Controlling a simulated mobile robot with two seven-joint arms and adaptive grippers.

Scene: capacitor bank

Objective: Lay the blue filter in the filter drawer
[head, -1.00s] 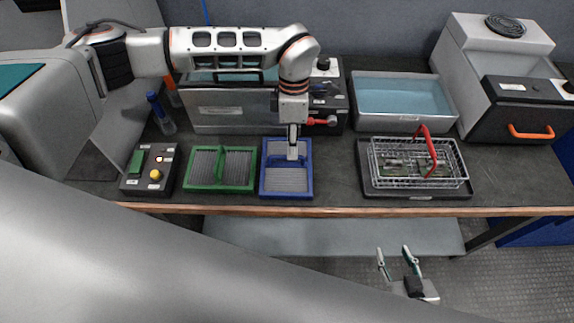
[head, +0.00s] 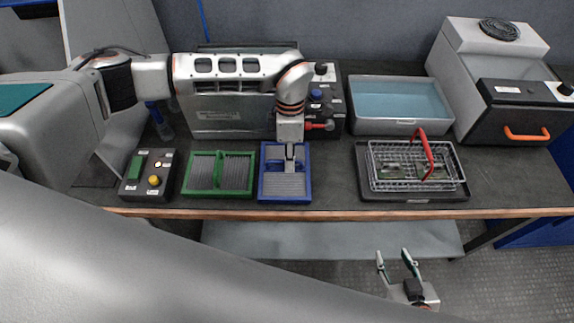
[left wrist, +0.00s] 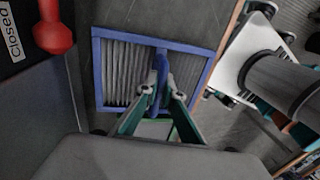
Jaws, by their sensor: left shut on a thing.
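The blue filter (head: 286,187), a blue frame with grey pleats and a raised middle handle, appears to lie flat on the bench near its front edge. In the left wrist view the filter (left wrist: 115,75) is seen from above. My left gripper (head: 290,164) points down over it, and its fingers (left wrist: 171,92) are shut on the blue handle. My right gripper (head: 392,254) is open and empty, low in front of the bench. I cannot make out the filter drawer for certain; my left arm covers much of the steel machine (head: 215,125) behind.
A green filter (head: 220,189) lies just left of the blue one, beside a black button box (head: 147,177). A red valve handle (head: 318,126) stands close behind. To the right are a wire basket (head: 412,182) and a water tray (head: 400,126). Bare bench lies between filter and basket.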

